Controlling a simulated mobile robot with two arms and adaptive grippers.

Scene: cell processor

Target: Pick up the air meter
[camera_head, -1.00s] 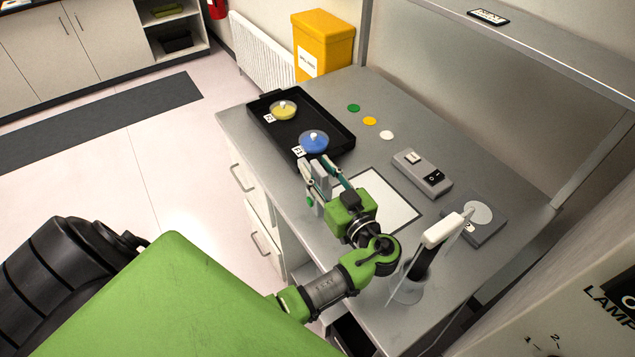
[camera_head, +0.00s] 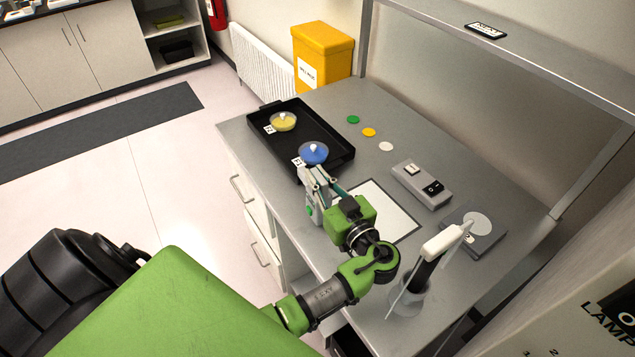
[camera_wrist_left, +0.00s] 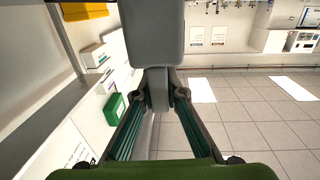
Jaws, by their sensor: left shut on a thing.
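The air meter appears to be the grey device (camera_head: 315,187) with a green part low on its side, at the front edge of the bench in the head view. My left gripper (camera_head: 329,188) is shut on it. In the left wrist view, the two teal fingers (camera_wrist_left: 157,92) close around its narrow grey stem, and its wide grey body (camera_wrist_left: 152,32) fills the top middle. I cannot tell whether its bottom touches the bench. My right gripper is not in view.
A black tray (camera_head: 335,128) with a yellow-lidded dish (camera_head: 284,122) and a blue-lidded dish (camera_head: 313,153) lies just beyond the gripper. A white mat (camera_head: 388,212), a grey switch box (camera_head: 421,186), a scale-like device (camera_head: 474,230) and a pipette stand (camera_head: 408,298) are to the right.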

